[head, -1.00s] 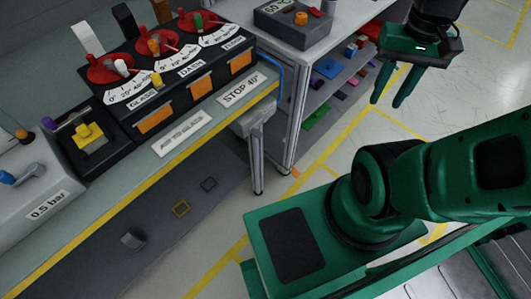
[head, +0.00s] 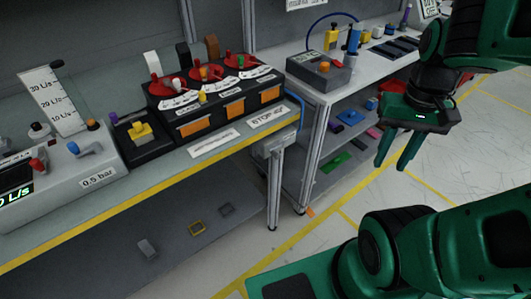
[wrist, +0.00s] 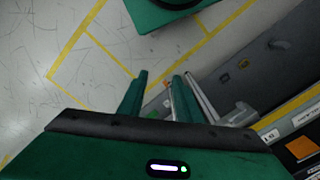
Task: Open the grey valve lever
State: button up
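A grey lever piece (head: 92,147) with a blue end lies on the light grey box (head: 70,185) marked 0.5 bar, at the left of the head view. It is small, and I cannot tell for certain that it is the valve lever or which way it is set. My gripper (head: 392,168) is at the right of the head view, far from that box, pointing down over the floor. In the wrist view my gripper (wrist: 158,77) has its two fingers apart with nothing between them. The box is not in the wrist view.
A black panel with red dials (head: 215,110) and a yellow button block (head: 140,130) stand right of the box. The bench's yellow front edge (head: 150,195) runs below. A second bench with shelves (head: 350,125) stands near my gripper. The floor (head: 430,190) is clear.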

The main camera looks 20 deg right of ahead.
jog(key=shift+w+a, duration=0.15)
jog(key=shift+a, duration=0.1)
jog(key=shift+o, duration=0.5)
jog(key=n, duration=1)
send_over(277, 153)
notch_tip(277, 153, down, 4)
notch_tip(277, 153, down, 10)
jog(key=shift+w+r, duration=0.1)
grip_shut()
